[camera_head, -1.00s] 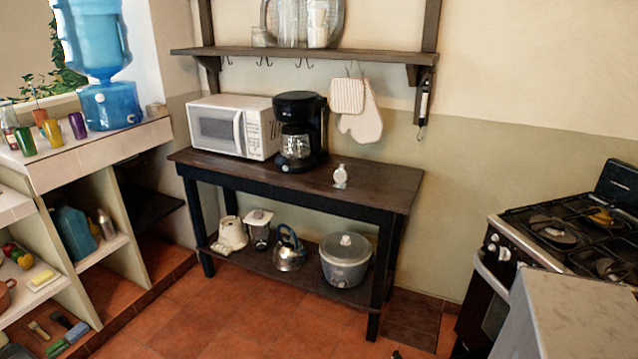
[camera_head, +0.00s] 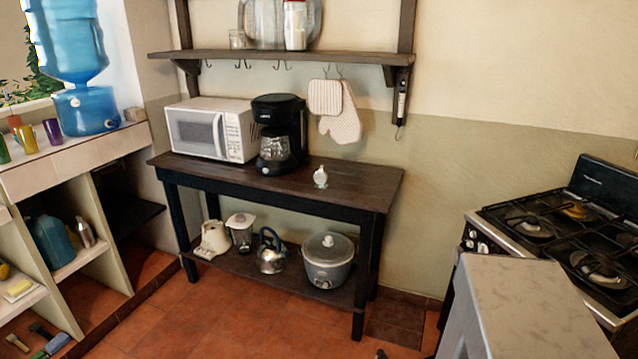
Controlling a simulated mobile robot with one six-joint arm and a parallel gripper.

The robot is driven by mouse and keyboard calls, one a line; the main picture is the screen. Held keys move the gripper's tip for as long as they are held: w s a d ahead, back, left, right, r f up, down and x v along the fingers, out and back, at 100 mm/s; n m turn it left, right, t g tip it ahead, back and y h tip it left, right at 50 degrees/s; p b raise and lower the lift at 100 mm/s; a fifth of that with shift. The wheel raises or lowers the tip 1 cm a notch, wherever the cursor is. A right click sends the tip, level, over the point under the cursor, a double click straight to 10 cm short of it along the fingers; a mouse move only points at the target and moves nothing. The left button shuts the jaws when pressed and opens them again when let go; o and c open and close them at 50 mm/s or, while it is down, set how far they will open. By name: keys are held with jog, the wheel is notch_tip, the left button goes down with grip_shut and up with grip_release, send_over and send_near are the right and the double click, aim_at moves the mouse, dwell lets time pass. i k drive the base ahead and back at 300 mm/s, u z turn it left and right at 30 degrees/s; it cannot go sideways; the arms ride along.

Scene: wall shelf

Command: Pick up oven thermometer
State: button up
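A small whitish upright object with a round top, which looks like the oven thermometer (camera_head: 320,177), stands on the dark wooden table (camera_head: 365,189), right of the coffee maker. It is small in the picture, so its face cannot be read. A dark shape at the bottom edge may be part of my arm, but my gripper cannot be made out.
A white microwave (camera_head: 212,128) and a black coffee maker (camera_head: 279,135) stand on the table's left and middle. A wall shelf (camera_head: 290,57) with hooks and oven mitts (camera_head: 341,120) hangs above. A stove (camera_head: 560,225) and a pale counter (camera_head: 530,300) stand at right. Floor before the table is clear.

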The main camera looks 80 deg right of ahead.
aim_at(320, 177)
jog(key=z, duration=0.1)
jog(key=i, duration=2.5)
jog(key=u, duration=1.25)
jog(key=k, duration=0.1)
jog(key=z, duration=3.15)
